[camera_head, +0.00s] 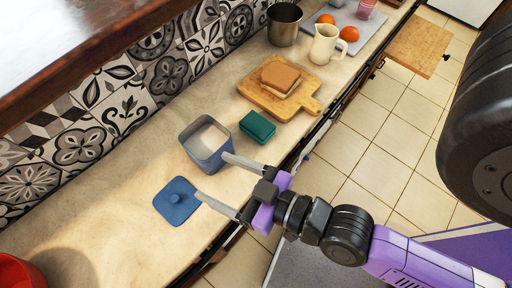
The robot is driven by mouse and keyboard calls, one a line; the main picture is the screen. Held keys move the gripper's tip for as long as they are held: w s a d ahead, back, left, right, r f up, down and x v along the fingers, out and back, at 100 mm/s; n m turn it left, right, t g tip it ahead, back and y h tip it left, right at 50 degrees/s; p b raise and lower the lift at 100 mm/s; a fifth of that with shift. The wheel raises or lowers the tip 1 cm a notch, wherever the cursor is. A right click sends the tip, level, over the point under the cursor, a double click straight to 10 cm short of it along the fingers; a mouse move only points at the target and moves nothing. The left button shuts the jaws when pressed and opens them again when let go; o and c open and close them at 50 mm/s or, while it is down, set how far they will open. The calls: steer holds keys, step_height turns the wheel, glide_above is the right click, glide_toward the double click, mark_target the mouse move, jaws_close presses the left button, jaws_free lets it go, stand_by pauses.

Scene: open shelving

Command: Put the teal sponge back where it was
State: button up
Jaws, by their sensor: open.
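The teal sponge (257,127) lies on the counter in the head view, just right of an open blue-grey canister (206,146) with pale contents. The canister's blue lid (176,200) with a round knob lies flat on the counter at its lower left. My gripper (212,178) is open and empty, its two fingers spread toward the canister and lid. The upper finger overlaps the canister's lower right edge in the picture; I cannot tell whether it touches. The lower finger is close to the lid's right corner.
A cutting board (274,98) with a sandwich (280,78) lies beyond the sponge. A metal pot (284,24), a cream pitcher (326,44) and a tray (352,17) with oranges stand farther off. A red bowl (20,272) is at lower left. The tiled wall bounds the counter.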

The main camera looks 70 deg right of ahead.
steer(key=s+d+n+g, duration=0.1)
steer(key=s+d, duration=0.2)
steer(key=s, duration=0.7)
steer(key=shift+s+d+f+y, duration=0.2)
steer(key=shift+d+f+y, duration=0.05)
steer(key=shift+d+y, duration=0.15)
steer(key=shift+c, duration=0.4)
